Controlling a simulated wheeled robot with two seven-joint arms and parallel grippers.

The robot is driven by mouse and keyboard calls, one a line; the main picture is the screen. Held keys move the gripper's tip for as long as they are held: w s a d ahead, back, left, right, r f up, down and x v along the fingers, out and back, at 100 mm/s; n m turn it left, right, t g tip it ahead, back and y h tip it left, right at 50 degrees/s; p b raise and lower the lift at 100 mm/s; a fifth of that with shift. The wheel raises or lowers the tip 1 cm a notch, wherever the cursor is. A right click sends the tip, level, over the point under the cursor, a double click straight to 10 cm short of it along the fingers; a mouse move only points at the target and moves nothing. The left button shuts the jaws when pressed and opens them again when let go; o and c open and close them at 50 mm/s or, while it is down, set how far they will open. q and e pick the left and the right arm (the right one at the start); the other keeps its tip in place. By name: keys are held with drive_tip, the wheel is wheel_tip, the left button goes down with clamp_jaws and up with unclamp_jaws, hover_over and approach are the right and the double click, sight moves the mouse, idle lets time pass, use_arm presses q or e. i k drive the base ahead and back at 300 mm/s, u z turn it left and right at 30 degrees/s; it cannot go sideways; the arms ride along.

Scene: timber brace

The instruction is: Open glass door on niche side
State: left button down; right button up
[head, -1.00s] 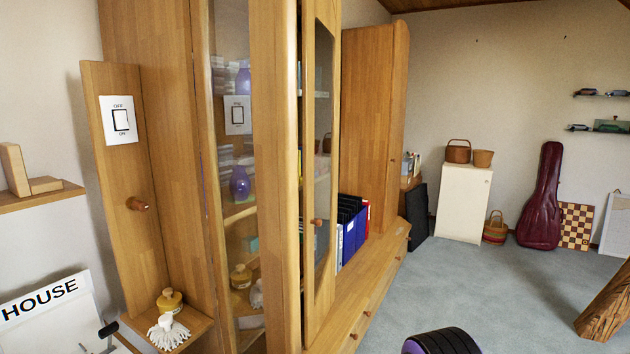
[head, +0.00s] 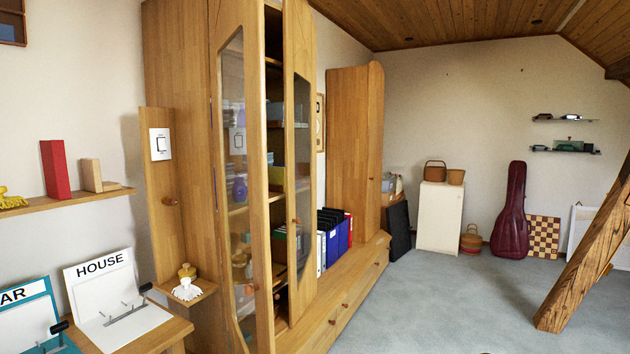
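A tall wooden cabinet stands left of centre in the head view, with two wood-framed glass doors. The glass door on the niche side (head: 303,130) is the right one, beside the niche with the folders (head: 334,238). It has a small round knob (head: 296,221). The other glass door (head: 232,150) is on the left, with a small knob low on its frame. Between the two doors is a gap through which shelves with boxes and folders (head: 275,140) show. I cannot tell exactly how far each door stands open. Neither of my grippers is in view.
A low drawer unit (head: 345,291) runs along the cabinet front. Grey floor (head: 430,310) is free to the right, up to a slanted timber post (head: 580,260). A small shelf with a brush (head: 186,280) and a desk with signs (head: 110,295) are at left.

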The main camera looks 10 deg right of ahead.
sight(299, 29)
drive_tip(key=z, duration=0.7)
drive_tip(key=i, duration=1.4)
drive_tip(key=z, duration=0.4)
drive_tip(key=i, duration=1.6)
drive_tip(key=u, duration=0.6)
